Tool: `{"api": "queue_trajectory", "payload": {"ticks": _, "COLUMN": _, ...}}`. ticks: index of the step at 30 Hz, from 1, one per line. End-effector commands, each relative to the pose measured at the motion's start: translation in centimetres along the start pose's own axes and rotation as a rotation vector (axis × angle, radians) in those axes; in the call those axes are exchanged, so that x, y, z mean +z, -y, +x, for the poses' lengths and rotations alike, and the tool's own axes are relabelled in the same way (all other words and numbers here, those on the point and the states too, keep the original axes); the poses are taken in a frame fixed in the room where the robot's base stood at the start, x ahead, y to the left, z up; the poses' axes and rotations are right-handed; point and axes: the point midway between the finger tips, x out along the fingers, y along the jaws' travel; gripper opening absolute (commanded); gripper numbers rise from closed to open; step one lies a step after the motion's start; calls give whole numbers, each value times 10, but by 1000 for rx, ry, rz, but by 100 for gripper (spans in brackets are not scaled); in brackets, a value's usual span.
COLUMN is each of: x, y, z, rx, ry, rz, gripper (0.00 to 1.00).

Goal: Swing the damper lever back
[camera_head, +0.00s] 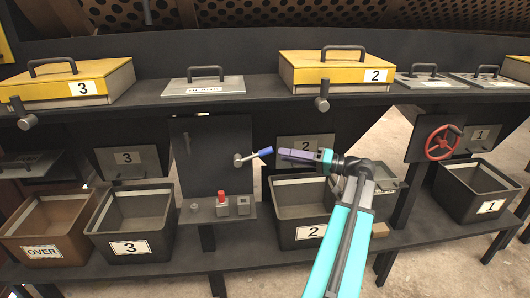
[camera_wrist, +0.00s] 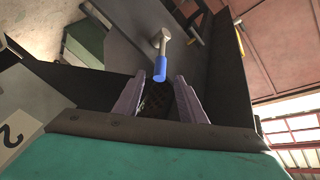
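A lever with a blue grip (camera_head: 262,153) and a grey metal hub sits on the dark upright panel in the middle; I take it as the damper lever. Its grip points right and slightly up in the head view. In the wrist view the blue grip (camera_wrist: 160,70) hangs ahead of my fingers, roughly centred between them. My gripper (camera_head: 283,153) is just right of the grip, pointing left at it, with a small gap. In the wrist view my gripper (camera_wrist: 158,98) has its two fingers apart with nothing between them.
A red button (camera_head: 221,196) and grey switches sit on a ledge below the lever. Bin 2 (camera_head: 300,236) stands below my gripper, bin 3 (camera_head: 130,246) to the left. A red handwheel (camera_head: 442,142) is at right. The shelf (camera_head: 260,90) with yellow boxes runs above.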

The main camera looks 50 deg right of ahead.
Motion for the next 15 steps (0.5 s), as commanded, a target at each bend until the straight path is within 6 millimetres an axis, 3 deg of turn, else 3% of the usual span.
{"api": "queue_trajectory", "payload": {"ticks": 15, "x": -1, "y": 0, "z": 69, "rx": 0, "ry": 0, "rz": -1, "gripper": 37}}
